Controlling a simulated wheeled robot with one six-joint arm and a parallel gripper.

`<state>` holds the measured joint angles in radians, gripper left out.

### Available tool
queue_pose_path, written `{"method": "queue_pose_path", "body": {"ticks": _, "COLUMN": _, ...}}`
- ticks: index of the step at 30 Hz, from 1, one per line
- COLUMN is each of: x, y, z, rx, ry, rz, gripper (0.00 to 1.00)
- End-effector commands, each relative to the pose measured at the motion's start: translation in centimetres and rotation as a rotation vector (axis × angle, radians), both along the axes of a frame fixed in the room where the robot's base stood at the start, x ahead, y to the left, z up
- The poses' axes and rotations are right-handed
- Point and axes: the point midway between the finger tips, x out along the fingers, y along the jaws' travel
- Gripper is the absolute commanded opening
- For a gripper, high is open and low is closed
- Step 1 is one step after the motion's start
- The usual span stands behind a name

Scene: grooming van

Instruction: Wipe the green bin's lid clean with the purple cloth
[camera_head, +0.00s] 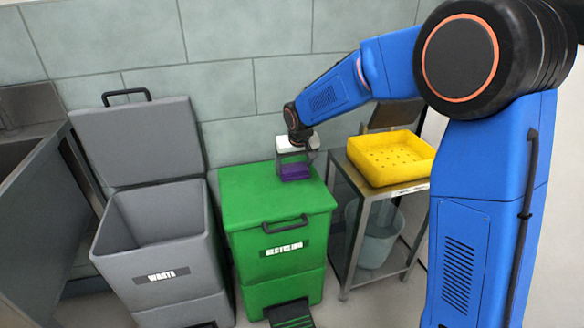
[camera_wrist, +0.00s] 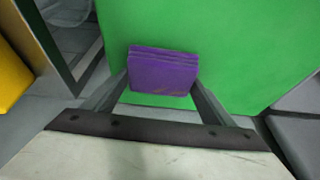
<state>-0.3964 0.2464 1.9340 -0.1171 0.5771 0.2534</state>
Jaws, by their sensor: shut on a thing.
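The green bin (camera_head: 262,208) stands in the middle with its lid (camera_head: 255,200) closed. The lid also fills much of the wrist view (camera_wrist: 230,40), and the part that shows looks plain green. My gripper (camera_head: 294,166) is over the back right part of the lid, shut on the folded purple cloth (camera_head: 295,172). In the wrist view the purple cloth (camera_wrist: 163,72) sits between the two fingers of my gripper (camera_wrist: 160,85). The cloth is at or just above the lid; I cannot tell whether it touches.
A grey waste bin (camera_head: 160,240) with its lid up stands to the left. To the right is a metal stand (camera_head: 345,200) with a yellow tray (camera_head: 390,157) on top and a bucket (camera_head: 375,235) below. A tiled wall (camera_head: 225,90) is close behind.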

Motion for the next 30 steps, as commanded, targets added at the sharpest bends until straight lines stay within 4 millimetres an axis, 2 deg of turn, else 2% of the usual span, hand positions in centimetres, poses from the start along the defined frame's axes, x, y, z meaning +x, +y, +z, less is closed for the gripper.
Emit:
{"method": "queue_pose_path", "body": {"ticks": 4, "x": 0.2, "y": -0.2, "z": 0.5, "rx": 0.0, "ry": -0.001, "rz": 0.0, "gripper": 0.56}}
{"method": "queue_pose_path", "body": {"ticks": 6, "x": 0.2, "y": -0.4, "z": 2.3, "rx": 0.002, "ry": -0.004, "rz": -0.001, "gripper": 0.56}}
{"method": "queue_pose_path", "body": {"ticks": 24, "x": 0.2, "y": -1.5, "z": 7.4, "rx": 0.001, "ry": -0.002, "rz": -0.006, "gripper": 0.56}}
{"method": "queue_pose_path", "body": {"ticks": 30, "x": 0.1, "y": -1.6, "z": 8.1, "rx": 0.0, "ry": 0.0, "rz": -0.008, "gripper": 0.56}}
